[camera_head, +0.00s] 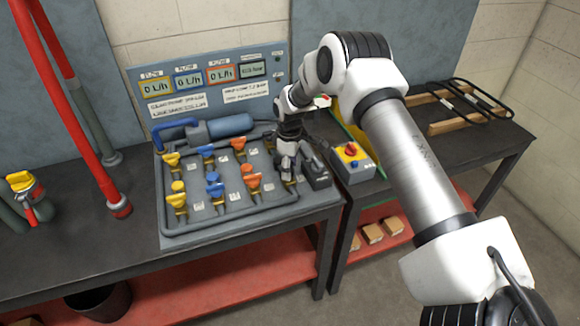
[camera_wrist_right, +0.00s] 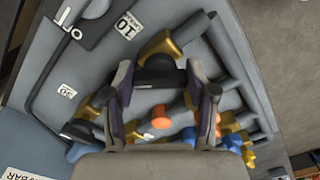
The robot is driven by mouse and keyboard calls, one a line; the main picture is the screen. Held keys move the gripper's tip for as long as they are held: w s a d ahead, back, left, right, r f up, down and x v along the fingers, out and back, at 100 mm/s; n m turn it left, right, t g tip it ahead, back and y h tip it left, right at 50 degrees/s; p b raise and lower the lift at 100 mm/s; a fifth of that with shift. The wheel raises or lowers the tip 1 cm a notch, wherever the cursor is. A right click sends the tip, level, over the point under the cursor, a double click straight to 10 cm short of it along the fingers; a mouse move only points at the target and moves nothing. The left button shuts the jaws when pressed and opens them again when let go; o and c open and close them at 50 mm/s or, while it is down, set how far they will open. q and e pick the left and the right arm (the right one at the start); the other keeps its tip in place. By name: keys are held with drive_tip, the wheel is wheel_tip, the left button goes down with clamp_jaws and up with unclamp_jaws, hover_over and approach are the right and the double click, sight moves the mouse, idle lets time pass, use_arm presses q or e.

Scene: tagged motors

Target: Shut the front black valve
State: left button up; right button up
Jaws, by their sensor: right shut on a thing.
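The valve board (camera_head: 190,228) lies on the dark table, with a front and a back row of coloured valves. My right gripper (camera_head: 289,172) is over the right end of the front row, to the right of the front orange valve (camera_head: 250,178). In the right wrist view, the front black valve (camera_wrist_right: 160,68) shows its black handle between the two fingers of my right gripper (camera_wrist_right: 160,80), above a brass body. The fingers are shut on this handle. In the head view the gripper mostly hides it. My left gripper is out of view.
Front blue (camera_head: 214,186) and yellow (camera_head: 178,195) valves stand left of the gripper. A display panel (camera_head: 215,85) rises behind the board. A grey box with a red-and-yellow knob (camera_head: 351,153) is close on the right. Red pipes (camera_head: 75,100) stand at the left.

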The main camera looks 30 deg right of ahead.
drive_tip(key=m, duration=0.5)
drive_tip(key=shift+s+a+f+m, duration=0.15)
drive_tip(key=shift+s+f+m, duration=0.05)
drive_tip(key=shift+s+m, duration=0.1)
drive_tip(key=m, duration=0.4)
drive_tip(key=shift+w+a+m+p, duration=0.1)
drive_tip(key=shift+m+p, duration=0.2)
drive_tip(key=shift+p, duration=0.1)
drive_tip(key=o, duration=1.2)
drive_tip(key=shift+w, duration=0.1)
drive_tip(key=shift+c, duration=0.2)
drive_tip(key=shift+r, duration=0.1)
wheel_tip(320, 180, up, 12)
